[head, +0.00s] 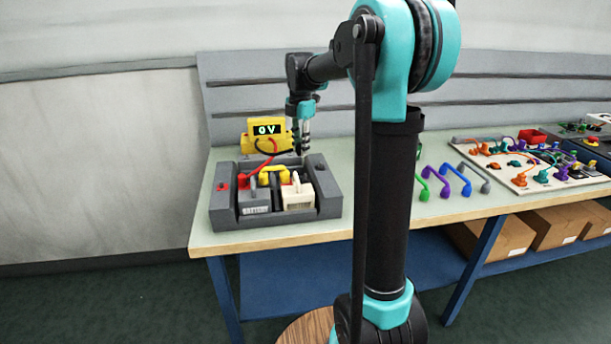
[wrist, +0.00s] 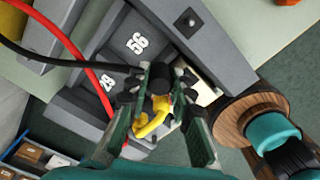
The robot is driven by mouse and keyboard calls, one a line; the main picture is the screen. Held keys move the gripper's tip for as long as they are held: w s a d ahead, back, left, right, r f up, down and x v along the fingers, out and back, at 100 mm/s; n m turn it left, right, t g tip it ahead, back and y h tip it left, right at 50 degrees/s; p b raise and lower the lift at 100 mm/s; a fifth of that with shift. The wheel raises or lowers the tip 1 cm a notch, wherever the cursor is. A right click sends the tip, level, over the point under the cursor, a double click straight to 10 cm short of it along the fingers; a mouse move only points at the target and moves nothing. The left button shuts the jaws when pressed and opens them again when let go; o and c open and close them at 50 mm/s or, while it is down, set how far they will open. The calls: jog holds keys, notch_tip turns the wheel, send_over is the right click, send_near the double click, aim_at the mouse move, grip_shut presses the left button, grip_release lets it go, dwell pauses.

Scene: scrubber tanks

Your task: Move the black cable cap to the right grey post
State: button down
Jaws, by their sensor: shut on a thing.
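My gripper (wrist: 160,95) is shut on the black cable cap (wrist: 158,72), which shows only partly between the fingers in the wrist view. The black cable (wrist: 70,63) runs from it to the left edge. In the head view my gripper (head: 303,150) points down above the back right of the grey tray (head: 275,222).
A yellow jumper (head: 272,171) arches across the blocks close below my gripper. A red cable (wrist: 92,75) runs to the tray's left side, ending in a red cap (head: 241,180). The yellow meter (head: 266,140) reads 0 V. Coloured jumpers (head: 445,182) lie to the right.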

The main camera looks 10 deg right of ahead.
jog(key=w, duration=1.9)
jog(key=shift+a, duration=0.45)
jog(key=shift+f, duration=3.6)
jog(key=shift+f, duration=0.1)
jog(key=shift+f, duration=0.9)
jog(key=c, duration=0.8)
grip_release()
jog(key=shift+o, duration=0.2)
